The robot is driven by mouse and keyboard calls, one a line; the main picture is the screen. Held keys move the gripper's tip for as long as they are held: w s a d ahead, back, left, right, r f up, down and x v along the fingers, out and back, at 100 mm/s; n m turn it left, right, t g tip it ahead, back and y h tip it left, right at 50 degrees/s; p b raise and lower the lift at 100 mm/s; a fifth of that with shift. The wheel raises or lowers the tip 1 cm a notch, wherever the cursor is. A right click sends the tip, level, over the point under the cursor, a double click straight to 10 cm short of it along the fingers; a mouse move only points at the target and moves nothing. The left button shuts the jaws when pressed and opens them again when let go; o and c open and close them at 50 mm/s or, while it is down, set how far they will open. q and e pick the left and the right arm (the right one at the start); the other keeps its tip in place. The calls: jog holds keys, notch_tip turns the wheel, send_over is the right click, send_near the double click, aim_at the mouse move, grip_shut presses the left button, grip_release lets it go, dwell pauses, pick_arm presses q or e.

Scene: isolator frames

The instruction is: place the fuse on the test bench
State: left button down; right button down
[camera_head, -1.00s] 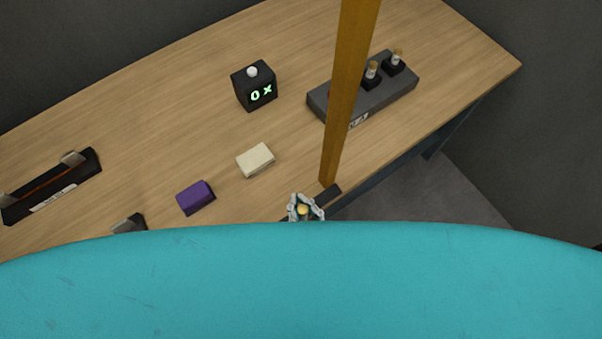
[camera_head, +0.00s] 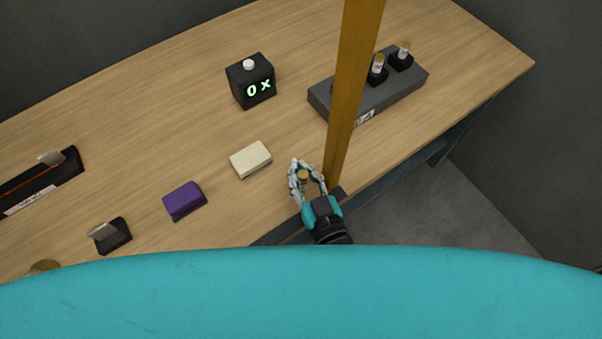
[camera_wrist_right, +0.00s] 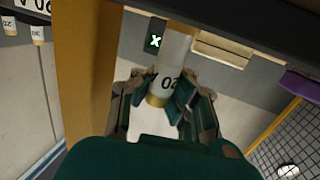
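My right gripper (camera_head: 306,172) is shut on an upright fuse, whose gold cap (camera_head: 303,175) shows between the fingers. It is near the table's front edge, beside the wooden post. In the right wrist view the fuse (camera_wrist_right: 174,62) has a pale body, a gold end and a "20 A" label, with the fingers (camera_wrist_right: 165,95) on both sides. Which thing is the test bench is not labelled legibly; a black strip (camera_head: 70,165) with an upright clip lies at the left, and a small black clip base (camera_head: 115,240) stands nearer. My left gripper is not in view.
A grey rack (camera_head: 395,98) with fuses stands behind the post (camera_head: 352,90). A black box (camera_head: 250,85) shows a green "0 X". A cream block (camera_head: 250,159) and a purple block (camera_head: 185,200) lie left of my gripper. The wooden table (camera_head: 160,110) has clear room at back left.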

jog(key=c, duration=1.5)
grip_release()
jog(key=shift+r, duration=0.15)
jog(key=v, duration=1.2)
jog(key=shift+d, duration=0.1)
